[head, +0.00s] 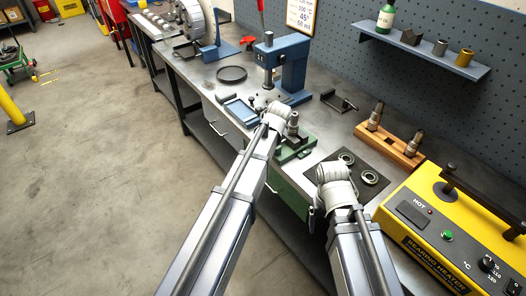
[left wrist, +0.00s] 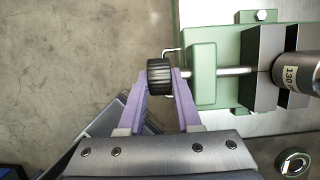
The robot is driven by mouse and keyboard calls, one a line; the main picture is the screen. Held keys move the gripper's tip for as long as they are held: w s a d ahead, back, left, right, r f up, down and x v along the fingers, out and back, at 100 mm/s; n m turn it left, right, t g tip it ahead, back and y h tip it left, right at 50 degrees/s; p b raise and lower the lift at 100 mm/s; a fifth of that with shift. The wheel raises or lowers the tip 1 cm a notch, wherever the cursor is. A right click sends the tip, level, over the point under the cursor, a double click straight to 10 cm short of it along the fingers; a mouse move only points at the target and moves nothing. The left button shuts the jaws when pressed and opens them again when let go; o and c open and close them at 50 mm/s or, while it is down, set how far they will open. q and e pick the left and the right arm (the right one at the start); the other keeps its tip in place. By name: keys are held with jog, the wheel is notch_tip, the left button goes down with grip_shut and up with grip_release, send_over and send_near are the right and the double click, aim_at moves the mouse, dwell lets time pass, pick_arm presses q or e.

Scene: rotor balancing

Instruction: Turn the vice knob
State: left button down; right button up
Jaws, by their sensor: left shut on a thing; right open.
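The green vice (head: 296,153) sits at the front edge of the workbench. In the left wrist view the vice (left wrist: 203,70) has a steel screw rod and dark jaws, with a grey cylinder marked 130 (left wrist: 302,72) at the jaws. The black ribbed vice knob (left wrist: 160,78) is on the rod's outer end. My left gripper (left wrist: 161,90) is shut on the knob, one purple finger on each side. In the head view my left wrist hides the knob. My right gripper (head: 335,180) is open, beside the dark mat; its fingers are mostly hidden.
A blue press (head: 292,70) stands behind the vice, with a blue tray (head: 240,111) beside it. A wooden block with metal fittings (head: 390,145), a dark mat with rings (head: 362,166) and a yellow bearing heater (head: 440,235) lie to the right. Open floor is at left.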

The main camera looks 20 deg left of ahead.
pick_arm(q)
jog(key=t+y+b, duration=0.1)
jog(key=y+b, duration=0.1)
jog(key=b, duration=0.1)
jog(key=f+t+y+b, duration=0.1)
jog(key=t+b, duration=0.1)
jog(key=b, duration=0.1)
jog(key=t+y+b, duration=0.1)
jog(key=y+b, duration=0.1)
jog(key=b, duration=0.1)
jog(key=shift+s+d+f+y, duration=0.25)
jog(key=shift+s+d+y, duration=0.05)
jog(key=shift+s+d, duration=0.1)
jog(key=shift+r+t+y+b, duration=0.2)
jog(key=shift+t+y+b, duration=0.5)
jog(key=shift+b, duration=0.45)
jog(key=c, duration=0.9)
grip_release()
jog(key=shift+r, duration=0.1)
